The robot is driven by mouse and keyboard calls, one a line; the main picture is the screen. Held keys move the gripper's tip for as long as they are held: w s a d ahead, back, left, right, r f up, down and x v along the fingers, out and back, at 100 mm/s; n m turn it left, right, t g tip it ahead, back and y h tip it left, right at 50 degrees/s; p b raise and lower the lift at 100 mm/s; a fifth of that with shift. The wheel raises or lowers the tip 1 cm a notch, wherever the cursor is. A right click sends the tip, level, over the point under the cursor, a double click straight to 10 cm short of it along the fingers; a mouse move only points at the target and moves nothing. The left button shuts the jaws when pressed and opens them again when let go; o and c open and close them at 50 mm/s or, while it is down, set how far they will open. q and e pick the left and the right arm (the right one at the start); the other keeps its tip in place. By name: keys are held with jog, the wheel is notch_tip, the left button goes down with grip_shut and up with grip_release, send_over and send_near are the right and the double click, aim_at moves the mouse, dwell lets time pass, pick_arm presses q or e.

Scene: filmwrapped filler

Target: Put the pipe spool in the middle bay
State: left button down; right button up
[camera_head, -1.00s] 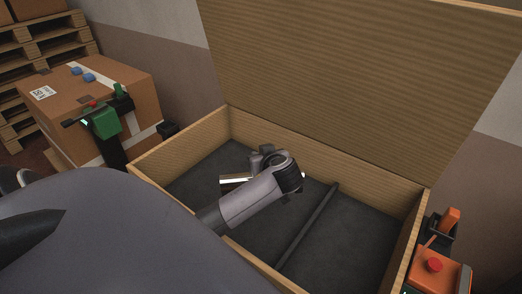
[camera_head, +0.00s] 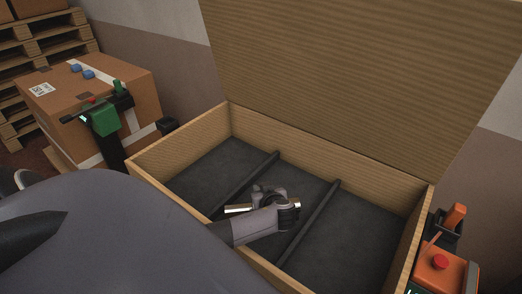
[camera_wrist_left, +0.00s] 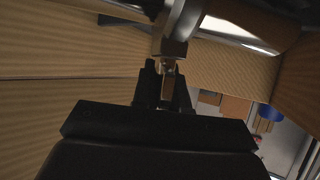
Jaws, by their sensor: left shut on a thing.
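My left gripper (camera_head: 268,196) is at the middle bay (camera_head: 310,190) of a wooden crate. It also shows in the left wrist view (camera_wrist_left: 166,82), shut on the pipe spool (camera_head: 238,208), a shiny metal piece. In the head view only parts of the spool show at the side of my wrist; the rest is hidden by my arm. The spool fills the top of the left wrist view (camera_wrist_left: 182,22). I cannot tell whether it touches the bay floor. My right gripper is not in view.
Two dark dividers, the left one (camera_head: 246,180) and the right one (camera_head: 318,208), split the crate (camera_head: 168,144) into three bays. The left bay (camera_head: 208,170) and right bay (camera_head: 352,240) look empty. The raised lid (camera_head: 350,75) stands behind. A carton (camera_head: 125,88) and orange device (camera_head: 445,264) flank the crate.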

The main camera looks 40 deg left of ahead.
pick_arm(q)
jog(key=shift+w+f, duration=0.1)
jog(key=shift+f, duration=0.7)
jog(key=shift+f, duration=0.1)
jog(key=shift+f+b, duration=0.15)
jog(key=shift+b, duration=0.2)
jog(key=c, duration=1.2)
grip_release()
jog(key=shift+o, duration=0.2)
